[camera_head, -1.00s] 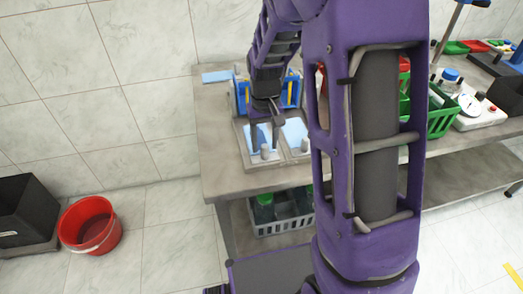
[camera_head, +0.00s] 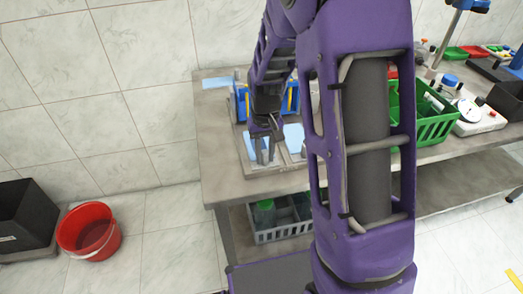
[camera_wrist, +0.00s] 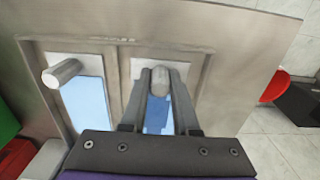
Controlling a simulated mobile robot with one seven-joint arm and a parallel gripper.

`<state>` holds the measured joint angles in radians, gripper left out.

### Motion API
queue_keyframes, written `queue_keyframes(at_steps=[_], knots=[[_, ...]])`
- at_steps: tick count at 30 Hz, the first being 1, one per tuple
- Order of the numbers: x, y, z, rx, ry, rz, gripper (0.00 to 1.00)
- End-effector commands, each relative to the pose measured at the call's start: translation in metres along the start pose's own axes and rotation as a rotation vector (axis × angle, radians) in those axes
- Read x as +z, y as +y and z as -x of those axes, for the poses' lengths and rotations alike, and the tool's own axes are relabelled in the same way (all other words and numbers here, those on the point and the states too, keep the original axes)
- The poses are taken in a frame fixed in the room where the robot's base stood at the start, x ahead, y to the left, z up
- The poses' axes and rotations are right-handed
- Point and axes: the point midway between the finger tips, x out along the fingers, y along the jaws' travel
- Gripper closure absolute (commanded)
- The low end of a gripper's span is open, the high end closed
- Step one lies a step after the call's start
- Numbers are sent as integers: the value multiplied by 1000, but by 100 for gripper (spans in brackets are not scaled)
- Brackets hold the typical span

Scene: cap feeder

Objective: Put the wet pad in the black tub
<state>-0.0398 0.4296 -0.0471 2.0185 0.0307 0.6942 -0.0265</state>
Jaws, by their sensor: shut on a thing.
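My gripper (camera_head: 265,150) is low over the left half of a grey two-part tray on the bench. In the wrist view its fingers (camera_wrist: 160,82) are shut on a grey rounded knob (camera_wrist: 160,75) at the edge of one compartment. Blue shows in that compartment (camera_wrist: 157,115), partly hidden by the fingers. The other compartment (camera_wrist: 87,103) is light blue with a similar knob (camera_wrist: 62,73). A flat light-blue pad (camera_head: 217,83) lies at the bench's back left corner. I cannot tell which blue piece is wet. The black tub (camera_head: 25,212) is at the far left.
A red bucket (camera_head: 88,232) stands beside the black tub. A blue rack (camera_head: 240,98) is behind the tray. A green basket (camera_head: 432,125) and a white scale (camera_head: 478,118) are to the right. A grey crate (camera_head: 268,235) sits under the bench (camera_head: 215,150). The bench's left strip is clear.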

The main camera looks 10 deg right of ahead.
Motion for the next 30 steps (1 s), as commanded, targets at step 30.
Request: queue_keyframes(at_steps=[30], knots=[[0,0,42,0,1,0,100]])
